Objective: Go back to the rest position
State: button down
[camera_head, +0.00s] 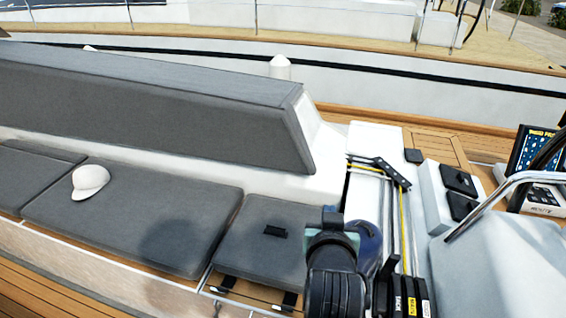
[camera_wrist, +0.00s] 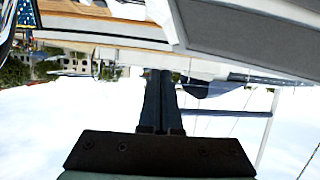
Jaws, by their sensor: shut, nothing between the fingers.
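My gripper (camera_wrist: 161,76) shows in the wrist view with its two dark fingers close together, shut and empty. That view is upside down, with bright sky around the fingers and the boat along the top edge. In the head view my arm stands at the lower middle, in front of the cockpit seat; the fingertips cannot be made out there. Nothing touches the gripper in the wrist view.
A white cap (camera_head: 90,181) lies on the grey seat cushion (camera_head: 150,215). A small black item (camera_head: 275,231) lies on the shorter cushion. Labelled black levers (camera_head: 404,290), a yellow line and a steel rail (camera_head: 500,195) are right of my arm. A display (camera_head: 533,150) stands farther right.

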jog(key=s+a+r+t, duration=0.1)
jog(key=a+r+t, duration=0.15)
jog(key=r, duration=0.65)
jog(key=s+a+r+t+b, duration=0.1)
jog(key=s+r+t, duration=0.15)
jog(key=r, duration=0.55)
jog(key=s+a+r+t, duration=0.1)
jog(key=a+r+t, duration=0.15)
jog(key=r, duration=0.65)
jog(key=s+a+r+n+t+y+b, duration=0.1)
jog(key=s+r+t, duration=0.5)
jog(key=s+r, duration=0.7)
notch_tip(320, 180, up, 3)
jog(key=shift+a+f+n+t+y, duration=0.2)
jog(key=shift+a+n+t+y, duration=0.25)
jog(key=shift+a, duration=0.4)
jog(key=shift+w, duration=0.1)
